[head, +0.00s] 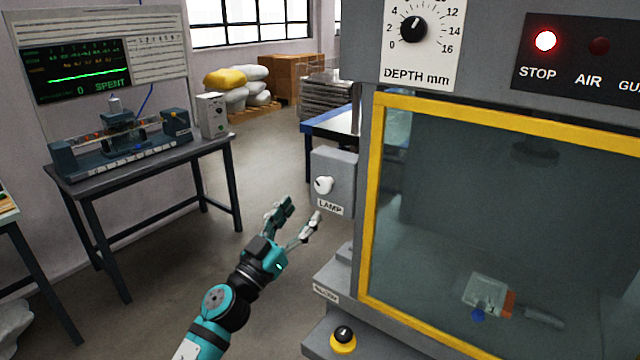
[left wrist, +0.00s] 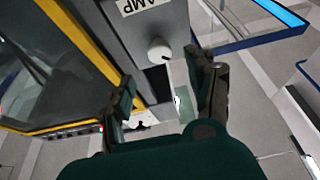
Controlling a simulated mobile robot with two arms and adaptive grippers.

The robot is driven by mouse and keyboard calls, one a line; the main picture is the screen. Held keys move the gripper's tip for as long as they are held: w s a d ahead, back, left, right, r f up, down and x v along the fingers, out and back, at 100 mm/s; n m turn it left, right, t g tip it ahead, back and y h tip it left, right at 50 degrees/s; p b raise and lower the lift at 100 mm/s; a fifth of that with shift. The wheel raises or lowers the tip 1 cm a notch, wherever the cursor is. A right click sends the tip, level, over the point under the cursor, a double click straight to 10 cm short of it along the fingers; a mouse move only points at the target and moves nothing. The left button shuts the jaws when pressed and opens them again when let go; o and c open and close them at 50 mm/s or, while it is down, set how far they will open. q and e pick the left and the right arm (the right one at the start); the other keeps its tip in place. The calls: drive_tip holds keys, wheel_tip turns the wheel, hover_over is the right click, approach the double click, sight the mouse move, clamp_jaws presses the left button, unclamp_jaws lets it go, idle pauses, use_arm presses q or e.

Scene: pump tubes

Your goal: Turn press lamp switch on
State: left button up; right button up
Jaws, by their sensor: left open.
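The lamp switch is a white knob (head: 323,185) on a grey box (head: 345,165) labelled LAMP, on the left side of the press. The press (head: 366,200) has a yellow-framed window, and its inside looks dim. My left gripper (head: 303,212) is open and empty, below and to the left of the knob and apart from it. In the left wrist view the knob (left wrist: 160,50) is ahead, beyond the open fingers (left wrist: 165,90). My right gripper is in neither view.
A red STOP light (head: 545,41) glows on the press panel. A depth dial (head: 413,29) is above the window. A yellow-based black button (head: 343,340) is at the lower front. A table with a tester (head: 120,140) stands at the left. The floor between is clear.

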sight(320, 187)
use_arm(q)
drive_tip(key=x, duration=0.7)
drive_tip(key=shift+w+d, duration=0.1)
drive_tip(key=shift+w, duration=0.05)
drive_tip(key=shift+w+d+r, duration=0.15)
drive_tip(key=shift+w, duration=0.15)
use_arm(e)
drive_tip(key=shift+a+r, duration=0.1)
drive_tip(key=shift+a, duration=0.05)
use_arm(q)
drive_tip(key=c, duration=1.1)
drive_tip(key=shift+c, duration=0.2)
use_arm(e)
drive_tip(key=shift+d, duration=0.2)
